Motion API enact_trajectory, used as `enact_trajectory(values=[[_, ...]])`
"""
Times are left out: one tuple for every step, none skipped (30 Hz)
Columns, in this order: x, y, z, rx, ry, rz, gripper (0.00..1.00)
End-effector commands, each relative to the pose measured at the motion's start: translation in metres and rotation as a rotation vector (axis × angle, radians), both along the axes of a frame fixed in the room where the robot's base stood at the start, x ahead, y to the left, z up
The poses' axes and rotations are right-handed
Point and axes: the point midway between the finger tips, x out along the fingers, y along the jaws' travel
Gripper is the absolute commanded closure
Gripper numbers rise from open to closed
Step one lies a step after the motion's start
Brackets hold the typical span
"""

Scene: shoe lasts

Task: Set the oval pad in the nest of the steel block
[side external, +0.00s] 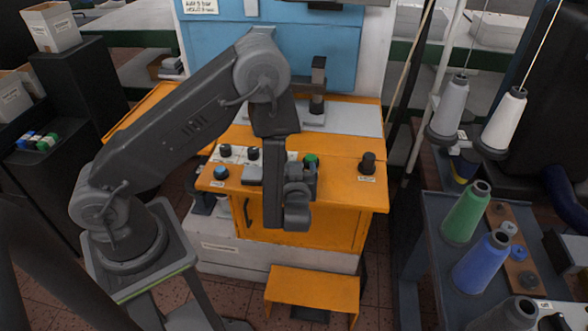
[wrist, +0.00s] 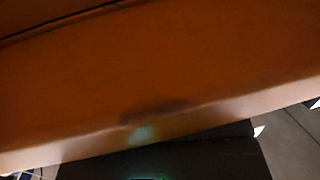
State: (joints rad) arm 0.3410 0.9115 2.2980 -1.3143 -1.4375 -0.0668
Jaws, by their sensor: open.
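My gripper (side external: 297,214) hangs low in front of the orange machine, at the front edge of its top, and points down. It is open, and nothing shows between its fingers. A small grey block (side external: 252,174) shows on the orange top just left of my wrist; I cannot tell whether it is the steel block, and no nest can be made out. I cannot make out the oval pad in either view. The wrist view is filled mostly by a blurred, dark orange surface (wrist: 170,65), with a faint greenish spot near its lower edge.
The orange top (side external: 338,178) carries several dark knobs, a green button and a blue knob (side external: 221,173). A grey plate (side external: 345,118) and an upright post (side external: 318,85) stand behind. An orange step (side external: 312,285) is below. Thread cones (side external: 466,212) stand on a cart at right.

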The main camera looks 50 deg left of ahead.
Motion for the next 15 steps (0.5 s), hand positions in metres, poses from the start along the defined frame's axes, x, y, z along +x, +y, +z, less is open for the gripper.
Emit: enact_trajectory(values=[[0.0014,0.0025,-0.0004,0.000,0.000,0.001,0.15],[0.0018,0.0029,-0.0005,0.000,0.000,0.000,0.15],[0.0021,0.0031,-0.0006,0.000,0.001,-0.001,0.15],[0.0022,0.0031,-0.0006,0.000,0.001,-0.001,0.15],[0.0022,0.0029,-0.0005,0.000,0.001,-0.001,0.15],[0.0021,0.0029,-0.0004,0.000,0.001,-0.001,0.15],[0.0021,0.0028,-0.0004,0.000,0.001,-0.001,0.15],[0.0021,0.0028,-0.0004,0.000,0.001,-0.001,0.15],[0.0020,0.0027,-0.0004,0.000,0.001,-0.001,0.18],[0.0020,0.0027,-0.0004,0.000,0.001,-0.001,0.20],[0.0020,0.0027,-0.0004,0.000,0.001,-0.001,0.23],[0.0020,0.0026,-0.0004,0.000,0.001,-0.001,0.27],[0.0020,0.0026,-0.0004,0.000,0.001,-0.001,0.30],[0.0020,0.0026,-0.0004,0.000,0.001,-0.001,0.33],[0.0019,0.0027,-0.0004,0.000,0.001,-0.001,0.37]])
